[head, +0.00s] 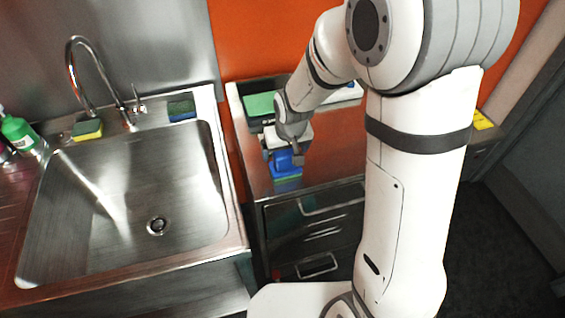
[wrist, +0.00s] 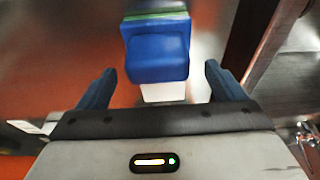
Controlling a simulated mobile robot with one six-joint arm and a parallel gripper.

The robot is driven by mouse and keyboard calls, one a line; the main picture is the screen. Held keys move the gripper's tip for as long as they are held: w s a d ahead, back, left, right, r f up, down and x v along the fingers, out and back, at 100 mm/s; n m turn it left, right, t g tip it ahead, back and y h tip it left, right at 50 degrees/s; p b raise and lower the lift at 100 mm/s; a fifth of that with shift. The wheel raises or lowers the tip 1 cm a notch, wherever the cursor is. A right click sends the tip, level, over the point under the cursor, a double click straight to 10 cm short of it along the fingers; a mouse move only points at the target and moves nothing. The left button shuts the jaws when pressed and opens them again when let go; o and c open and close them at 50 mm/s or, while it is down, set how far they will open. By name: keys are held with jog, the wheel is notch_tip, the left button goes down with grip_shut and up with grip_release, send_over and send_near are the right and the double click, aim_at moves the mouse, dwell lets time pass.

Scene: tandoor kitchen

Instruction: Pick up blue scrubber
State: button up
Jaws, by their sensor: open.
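A blue scrubber (wrist: 158,55) shows in the wrist view, upper middle, with a green strip along its far edge and a white piece at its near edge. It lies between the two fingers of my gripper (wrist: 158,85), with a gap on each side. The fingers are apart and hold nothing. In the head view my gripper (head: 284,160) is over the steel counter right of the sink, just above the blue scrubber (head: 287,181), which it partly hides. Another blue sponge with a dark green top (head: 182,110) sits on the sink's back rim.
The sink (head: 120,200) with its faucet (head: 82,75) is at the left. A yellow and green sponge (head: 87,129) and a green bottle (head: 18,131) stand by it. A green item (head: 260,104) lies behind my gripper. Drawers (head: 318,225) are below the counter.

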jog(key=shift+p+x, duration=0.3)
jog(key=shift+x, duration=1.55)
jog(key=shift+s+d, duration=0.15)
jog(key=c, duration=1.2)
notch_tip(320, 180, up, 10)
jog(key=shift+r+b, duration=0.1)
jog(key=shift+b, duration=0.6)
jog(key=o, duration=0.5)
jog(key=shift+c, duration=1.3)
